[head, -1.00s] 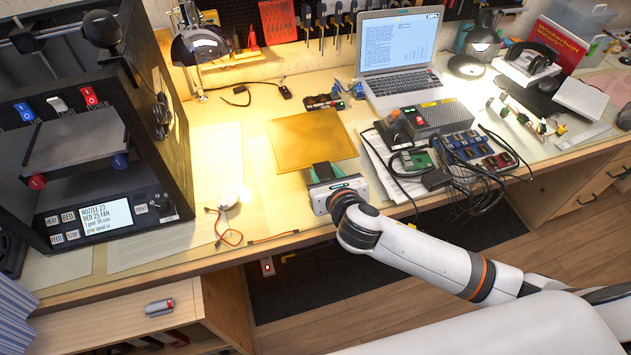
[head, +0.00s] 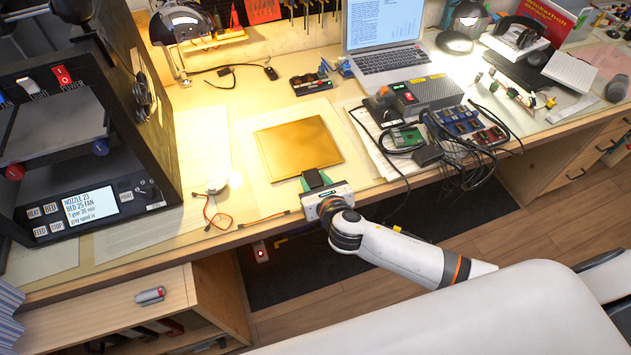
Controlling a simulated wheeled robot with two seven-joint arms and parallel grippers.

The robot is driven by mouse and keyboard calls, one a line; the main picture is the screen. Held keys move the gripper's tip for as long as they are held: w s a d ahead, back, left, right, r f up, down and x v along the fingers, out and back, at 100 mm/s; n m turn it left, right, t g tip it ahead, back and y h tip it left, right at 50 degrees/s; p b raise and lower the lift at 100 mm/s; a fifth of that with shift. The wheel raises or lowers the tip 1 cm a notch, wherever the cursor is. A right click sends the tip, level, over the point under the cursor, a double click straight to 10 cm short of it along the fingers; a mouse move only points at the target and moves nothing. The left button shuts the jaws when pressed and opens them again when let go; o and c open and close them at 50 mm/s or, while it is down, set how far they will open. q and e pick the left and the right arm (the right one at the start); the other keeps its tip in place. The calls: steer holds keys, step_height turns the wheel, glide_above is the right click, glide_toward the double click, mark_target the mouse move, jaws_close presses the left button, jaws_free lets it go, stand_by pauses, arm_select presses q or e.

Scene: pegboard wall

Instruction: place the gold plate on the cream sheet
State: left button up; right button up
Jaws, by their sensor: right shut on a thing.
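The gold plate (head: 297,146) is a flat, square, shiny sheet in the middle of the head view. It lies over the paler cream sheet (head: 258,190) on the desk, whose margins show around it. I cannot tell whether the plate rests on the sheet or hovers just above it. My right gripper (head: 316,180) comes in from the front edge of the desk, with its dark green fingers shut on the plate's near edge. The fingertips' hold is partly hidden. My left gripper is not in view.
A laptop (head: 385,62) and a small black box (head: 311,84) stand behind the plate. Circuit boards and cables (head: 465,130) lie to the right. A 3D printer (head: 75,150) stands left, a lamp (head: 180,28) behind. Thin red wires (head: 212,212) lie near the front edge.

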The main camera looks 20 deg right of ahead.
steer(key=o, duration=1.1)
steer(key=shift+f, duration=0.1)
steer(key=v, duration=1.2)
steer(key=shift+r, duration=0.2)
steer(key=shift+d, duration=0.1)
